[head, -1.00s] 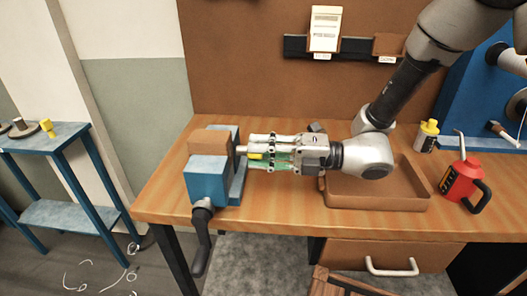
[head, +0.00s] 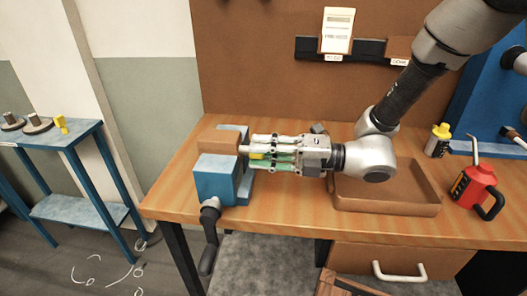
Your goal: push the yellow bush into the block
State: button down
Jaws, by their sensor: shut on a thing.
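The brown block (head: 220,138) is clamped in a blue vise (head: 216,180) at the left end of the wooden bench. My gripper (head: 257,149) lies level just right of the block, its fingers pointing left at it. The fingers are shut on a yellow piece (head: 257,156), seemingly the yellow bush, mostly hidden between them. A short pale tip shows between the fingers and the block's right face. I cannot tell whether the bush touches the block or its hole, as that face is hidden.
A brown tray (head: 388,208) lies below my wrist. The vise handle (head: 209,235) hangs in front. A blue side table (head: 85,132) at left holds round parts and another yellow piece (head: 61,124).

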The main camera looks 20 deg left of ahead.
jog(key=shift+a, duration=0.15)
jog(key=shift+s+a, duration=0.2)
jog(key=shift+a, duration=0.4)
jog(key=c, duration=1.1)
grip_release()
jog(key=shift+a, duration=0.1)
jog(key=shift+o, duration=0.2)
jog(key=v, duration=1.2)
